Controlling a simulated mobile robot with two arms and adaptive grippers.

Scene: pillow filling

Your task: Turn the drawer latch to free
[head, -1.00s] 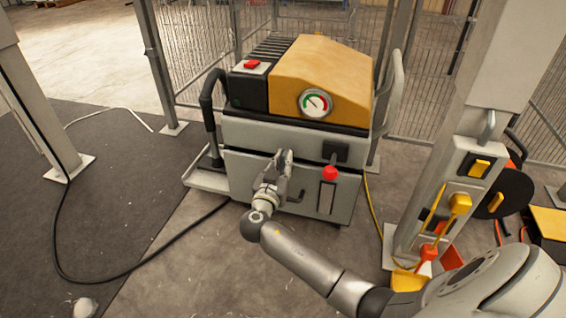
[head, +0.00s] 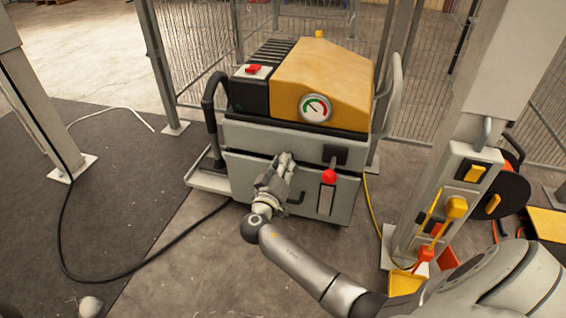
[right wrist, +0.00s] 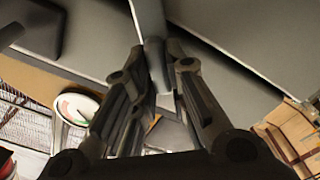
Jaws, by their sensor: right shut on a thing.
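The machine has a grey drawer front (head: 240,180) below its yellow hood. My right gripper (head: 283,165) is against the upper part of this front and looks tilted to the right in the head view. In the right wrist view my right gripper (right wrist: 155,62) is shut on a grey bar, the latch (right wrist: 148,18), which runs up out of the fingers. In the head view the gripper hides the latch, so its exact angle cannot be told there. A dark drawer handle (head: 297,198) shows just below and right of the gripper. My left gripper is out of view.
A red-knobbed lever (head: 329,177) stands just right of the gripper. A gauge (head: 315,108) and red button (head: 253,69) are above. A post with yellow tools (head: 456,207) stands at the right. A black cable (head: 110,280) lies on the floor at left.

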